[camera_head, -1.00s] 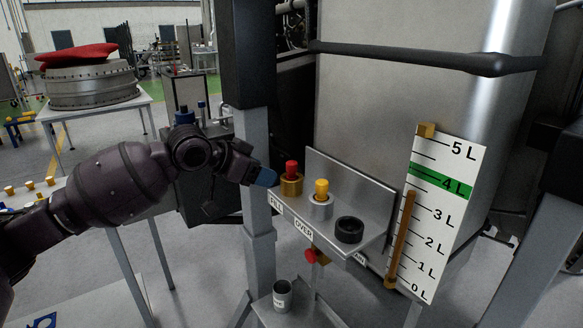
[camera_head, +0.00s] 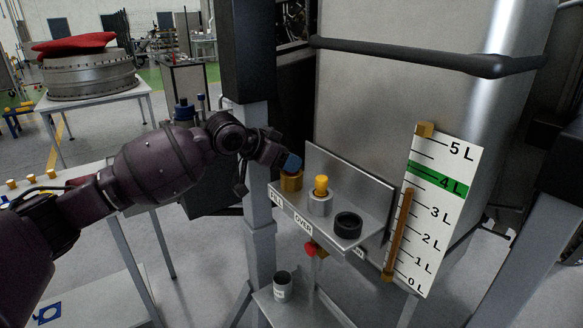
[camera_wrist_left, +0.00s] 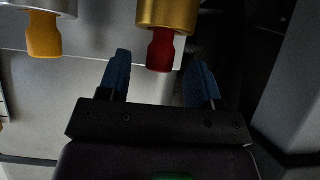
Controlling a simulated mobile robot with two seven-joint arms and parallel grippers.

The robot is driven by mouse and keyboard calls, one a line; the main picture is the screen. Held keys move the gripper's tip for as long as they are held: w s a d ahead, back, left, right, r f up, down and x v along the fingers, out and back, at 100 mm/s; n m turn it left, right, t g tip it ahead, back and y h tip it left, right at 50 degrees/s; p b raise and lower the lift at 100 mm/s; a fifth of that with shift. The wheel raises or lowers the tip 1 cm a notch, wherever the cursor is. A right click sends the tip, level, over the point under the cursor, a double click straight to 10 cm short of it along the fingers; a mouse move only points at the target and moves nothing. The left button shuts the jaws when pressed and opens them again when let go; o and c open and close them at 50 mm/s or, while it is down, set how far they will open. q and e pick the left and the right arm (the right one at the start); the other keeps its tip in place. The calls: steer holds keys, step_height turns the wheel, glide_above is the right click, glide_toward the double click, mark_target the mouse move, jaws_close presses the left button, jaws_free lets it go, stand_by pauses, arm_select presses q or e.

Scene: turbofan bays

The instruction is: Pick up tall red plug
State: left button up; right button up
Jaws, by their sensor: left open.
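The tall red plug (camera_wrist_left: 160,50) stands in a gold collar; in the left wrist view it lies between and just ahead of my left fingers. In the head view the gold collar (camera_head: 291,181) sits at the left end of a metal shelf, and the plug is hidden behind my left gripper (camera_head: 291,163). My left gripper, with blue finger pads, is open and also shows in the left wrist view (camera_wrist_left: 160,80). The plug does not appear gripped. My right gripper is not in view.
Beside it on the shelf (camera_head: 325,224) stand a yellow plug (camera_head: 321,186) in a silver collar and a black ring (camera_head: 348,225). A red knob (camera_head: 309,250) is under the shelf and a grey cup (camera_head: 282,286) stands lower. A level gauge (camera_head: 436,212) rises at right.

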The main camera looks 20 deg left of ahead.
arm_select(q)
steer(key=shift+x, duration=1.2)
steer(key=shift+c, duration=0.4)
steer(key=c, duration=0.9)
steer(key=shift+r, duration=0.15)
